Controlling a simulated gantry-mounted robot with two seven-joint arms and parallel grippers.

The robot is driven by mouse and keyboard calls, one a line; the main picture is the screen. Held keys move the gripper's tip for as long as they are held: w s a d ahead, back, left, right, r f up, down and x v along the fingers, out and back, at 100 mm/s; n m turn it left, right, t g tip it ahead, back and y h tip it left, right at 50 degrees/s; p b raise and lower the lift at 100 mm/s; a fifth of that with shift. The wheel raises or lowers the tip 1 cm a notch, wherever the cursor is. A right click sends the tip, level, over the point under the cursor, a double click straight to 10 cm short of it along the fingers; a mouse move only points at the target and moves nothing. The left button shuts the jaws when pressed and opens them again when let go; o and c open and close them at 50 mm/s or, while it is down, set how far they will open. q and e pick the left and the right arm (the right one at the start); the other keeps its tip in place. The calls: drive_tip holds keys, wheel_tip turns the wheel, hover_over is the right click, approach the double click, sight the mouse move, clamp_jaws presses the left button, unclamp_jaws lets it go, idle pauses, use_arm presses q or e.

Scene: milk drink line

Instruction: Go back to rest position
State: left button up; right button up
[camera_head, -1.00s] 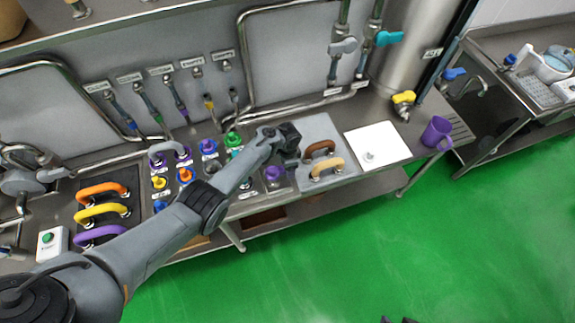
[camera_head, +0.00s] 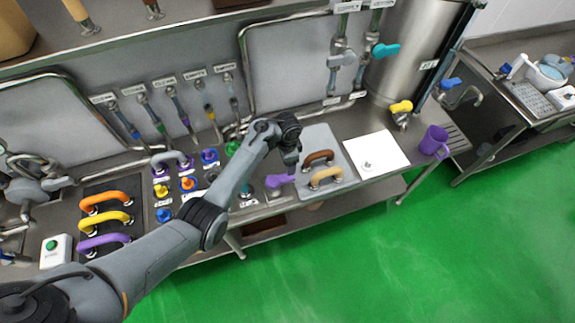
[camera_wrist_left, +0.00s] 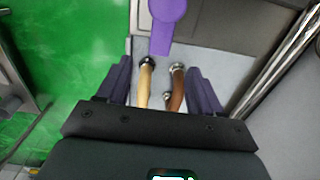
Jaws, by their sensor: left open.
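My left gripper (camera_head: 288,158) hangs over the counter beside the grey panel with a brown handle (camera_head: 317,158) and a tan handle (camera_head: 326,177). In the left wrist view the gripper (camera_wrist_left: 158,70) has its two purple fingers spread wide. The tan handle (camera_wrist_left: 145,82) and the brown handle (camera_wrist_left: 178,88) appear between the fingers, and nothing is gripped. A purple lever (camera_head: 279,181) lies on the counter panel close to the gripper, and it also shows at the top of the left wrist view (camera_wrist_left: 164,25). My right gripper is not in view.
Orange (camera_head: 103,200), yellow and purple handles and several coloured knobs line the counter at left. A white board (camera_head: 376,154) and a purple mug (camera_head: 434,140) stand to the right. Pipes and valves run along the back wall. Green floor (camera_head: 350,265) is clear in front.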

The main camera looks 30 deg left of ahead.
use_arm(q)
drive_tip(key=shift+r, duration=0.4)
drive_tip(key=shift+s+f, duration=0.1)
drive_tip(key=shift+s, duration=0.05)
drive_tip(key=s+f+n+t+y+p, duration=0.1)
drive_tip(key=s+f+n+t, duration=0.15)
drive_tip(key=s, duration=1.05)
drive_tip(key=s+d+r+n, duration=0.2)
drive_tip(key=s+r, duration=0.4)
drive_tip(key=s, duration=0.3)
drive_tip(key=s+d+r+n+t+h+p, duration=0.1)
drive_tip(key=s+r+n, duration=0.1)
drive_tip(key=s+r, duration=0.4)
drive_tip(key=s, duration=0.4)
drive_tip(key=shift+d, duration=0.4)
